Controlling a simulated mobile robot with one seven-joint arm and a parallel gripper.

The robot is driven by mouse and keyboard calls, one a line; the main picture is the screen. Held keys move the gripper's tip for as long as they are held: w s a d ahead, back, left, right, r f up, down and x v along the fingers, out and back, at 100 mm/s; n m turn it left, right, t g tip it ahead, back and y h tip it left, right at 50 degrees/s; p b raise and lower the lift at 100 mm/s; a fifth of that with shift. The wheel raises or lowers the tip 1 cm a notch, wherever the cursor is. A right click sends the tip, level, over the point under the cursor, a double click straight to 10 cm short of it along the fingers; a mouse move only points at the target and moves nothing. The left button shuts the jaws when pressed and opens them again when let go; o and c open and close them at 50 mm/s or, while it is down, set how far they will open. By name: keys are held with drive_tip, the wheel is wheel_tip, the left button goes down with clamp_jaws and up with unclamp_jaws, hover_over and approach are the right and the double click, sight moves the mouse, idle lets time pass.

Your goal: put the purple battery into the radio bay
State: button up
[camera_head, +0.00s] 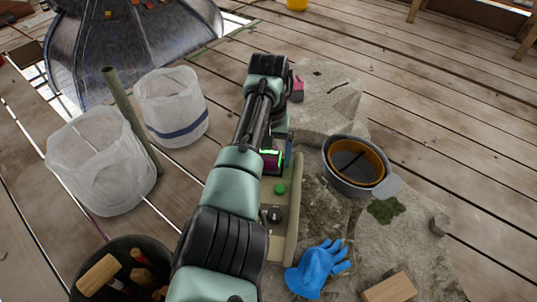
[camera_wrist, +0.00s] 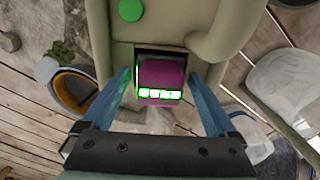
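The purple battery (camera_wrist: 162,74), with a row of white, green-edged marks, sits in the dark opening of the radio bay (camera_wrist: 150,50) at the end of the beige radio (camera_wrist: 118,55). How deep it sits I cannot tell. My gripper (camera_wrist: 160,82) is open, with one blue finger on each side of the battery and a visible gap to each. In the head view the battery (camera_head: 270,158) shows beside my arm, and the radio (camera_head: 291,215) with its green button is partly hidden by the arm. There my gripper (camera_head: 282,152) is mostly hidden.
A grey bowl with an orange rim (camera_head: 355,165) and a blue glove (camera_head: 318,268) lie on the stone right of the radio. A pink object (camera_head: 297,88) is beyond my arm. White bags (camera_head: 100,165) and a dark tool bucket (camera_head: 125,275) stand left.

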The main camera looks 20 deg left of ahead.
drive_tip(key=shift+r, duration=0.1)
wheel_tip(320, 180, up, 12)
drive_tip(key=p, duration=0.5)
drive_tip(key=w+d+r+m+t, duration=0.2)
drive_tip(key=w+d+r+t, duration=0.5)
drive_tip(key=w+d, duration=0.1)
drive_tip(key=d+r+t+h, duration=0.1)
drive_tip(key=d+r+t, duration=0.2)
drive_tip(key=r, duration=0.4)
drive_tip(key=d+r+t, duration=0.2)
drive_tip(key=r+t, duration=0.2)
drive_tip(key=r, duration=0.3)
drive_tip(key=s+d+r+t, duration=0.1)
drive_tip(key=s+r+t, duration=0.35)
drive_tip(key=r, duration=0.35)
drive_tip(key=s+r+t, duration=0.3)
drive_tip(key=s+r, duration=0.2)
drive_tip(key=r, duration=0.3)
drive_tip(key=s+r+t, duration=0.3)
drive_tip(key=s+r, duration=0.2)
drive_tip(key=s, duration=0.3)
drive_tip(key=s+a+r+t+y, duration=0.1)
drive_tip(key=s+r+t, duration=0.2)
drive_tip(key=s+r, duration=0.2)
drive_tip(key=s, duration=0.3)
drive_tip(key=shift+s+a, duration=0.15)
drive_tip(key=shift+a, duration=0.1)
